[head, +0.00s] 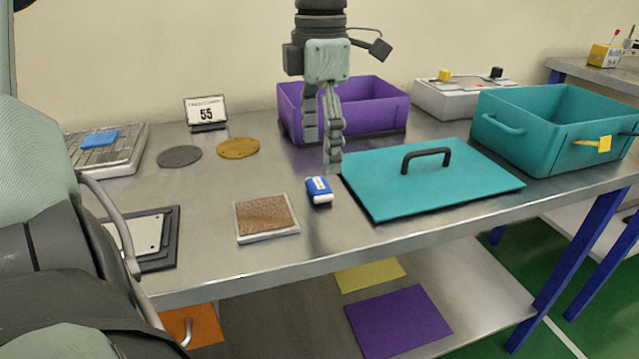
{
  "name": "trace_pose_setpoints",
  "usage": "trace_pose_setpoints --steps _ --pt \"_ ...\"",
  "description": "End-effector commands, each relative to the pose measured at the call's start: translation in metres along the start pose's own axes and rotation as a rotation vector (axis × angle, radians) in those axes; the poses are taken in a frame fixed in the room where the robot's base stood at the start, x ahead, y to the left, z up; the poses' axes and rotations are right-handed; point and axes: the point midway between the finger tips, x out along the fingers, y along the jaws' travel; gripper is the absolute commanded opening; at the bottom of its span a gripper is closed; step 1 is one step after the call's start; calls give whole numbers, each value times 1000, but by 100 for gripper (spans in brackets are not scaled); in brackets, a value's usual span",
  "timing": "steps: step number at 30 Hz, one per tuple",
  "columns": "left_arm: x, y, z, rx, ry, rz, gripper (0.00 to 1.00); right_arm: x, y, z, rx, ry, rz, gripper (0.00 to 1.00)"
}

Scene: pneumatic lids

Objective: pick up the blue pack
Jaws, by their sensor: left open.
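A small blue pack (319,191) with a white end and a white label lies on the metal table, left of the teal lid. My left gripper (322,152) points down just above and behind the pack. Its fingers are apart, with nothing between them, and the nearer fingertip appears close to the pack's far end. I cannot tell whether it touches the pack. My right gripper is not in view.
The teal lid (430,180) with a black handle lies right of the pack, and a cork-topped tile (265,217) lies left. A purple bin (372,108) stands behind the gripper. A teal bin (545,130) stands at the right. Bare table lies in front of the pack.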

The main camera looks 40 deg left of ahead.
Motion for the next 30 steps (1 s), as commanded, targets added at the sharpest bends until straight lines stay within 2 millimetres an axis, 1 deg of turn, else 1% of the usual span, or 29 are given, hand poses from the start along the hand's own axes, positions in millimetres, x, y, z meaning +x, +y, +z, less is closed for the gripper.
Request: trace_pose_setpoints --steps 7,9,12,15,20,21,30 --pt "34 2 -2 0 2 -5 79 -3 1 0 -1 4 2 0" --pt "44 2 -2 -1 2 -3 79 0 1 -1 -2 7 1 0" --pt "55 2 -2 -1 1 -2 79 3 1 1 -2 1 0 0" --pt "59 3 -2 -1 0 0 79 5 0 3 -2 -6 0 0" --pt "59 3 -2 -2 0 0 79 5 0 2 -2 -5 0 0" --pt "59 3 -2 -2 0 0 78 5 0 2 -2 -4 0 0" --pt "59 3 -2 -2 0 1 41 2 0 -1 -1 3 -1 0"
